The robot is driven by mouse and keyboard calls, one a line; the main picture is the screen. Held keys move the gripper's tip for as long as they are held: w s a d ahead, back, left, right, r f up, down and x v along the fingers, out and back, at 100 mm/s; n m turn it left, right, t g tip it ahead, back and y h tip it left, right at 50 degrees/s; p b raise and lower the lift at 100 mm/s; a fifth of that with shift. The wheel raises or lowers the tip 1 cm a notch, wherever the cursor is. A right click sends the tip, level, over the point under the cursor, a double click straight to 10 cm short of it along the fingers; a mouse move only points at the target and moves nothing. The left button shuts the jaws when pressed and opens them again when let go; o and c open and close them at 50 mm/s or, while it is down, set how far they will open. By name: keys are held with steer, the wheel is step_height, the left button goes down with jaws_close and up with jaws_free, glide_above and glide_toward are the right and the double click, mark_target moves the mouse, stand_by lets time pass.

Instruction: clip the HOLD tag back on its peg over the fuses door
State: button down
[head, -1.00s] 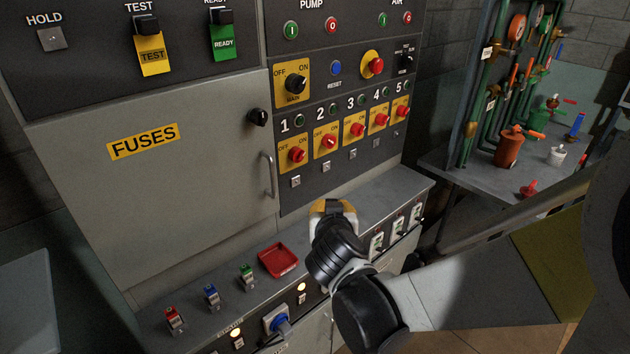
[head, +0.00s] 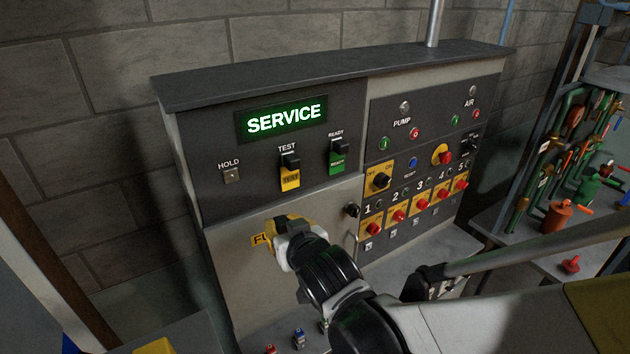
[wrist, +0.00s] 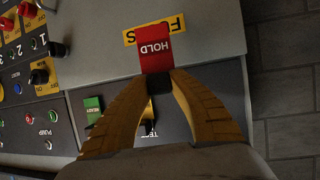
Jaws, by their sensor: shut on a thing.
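The red HOLD tag (wrist: 154,50) with its black clip (wrist: 159,82) is pinched between my gripper's yellow fingers (wrist: 160,78) in the wrist view. In the head view my gripper (head: 278,228) is in front of the fuses door (head: 235,285), over the yellow FUSES label (head: 258,239), and it hides the tag. The bare HOLD mount (head: 232,176) is a small grey square under the HOLD lettering, above and left of my gripper. I cannot make out this mount in the wrist view.
A yellow TEST tag (head: 290,180) and a green READY tag (head: 337,161) hang from black clips right of the HOLD mount. The black door knob (head: 352,210) is right of my gripper. A lit SERVICE sign (head: 285,118) is above. The panel around the HOLD mount is clear.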

steer(key=n+g+y+p, duration=0.1)
steer(key=n+y+p, duration=0.1)
steer(key=p, duration=0.4)
glide_toward(232, 178)
step_height(232, 178, down, 3)
steer(key=shift+a, duration=0.1)
steer(key=shift+w, duration=0.1)
steer(key=shift+w+a+b, duration=0.1)
steer(key=shift+w+a, duration=0.4)
steer(key=shift+w, duration=0.3)
steer(key=shift+w+a+b, duration=0.1)
steer(key=shift+w+a, duration=0.4)
steer(key=shift+w, duration=0.3)
steer(key=shift+w+a+b, duration=0.1)
steer(key=shift+w+a, duration=0.4)
steer(key=shift+w, duration=0.3)
steer(key=shift+b, duration=0.4)
steer(key=shift+w+a, duration=0.3)
steer(key=shift+w, duration=0.15)
steer(key=c, duration=1.2)
jaws_free()
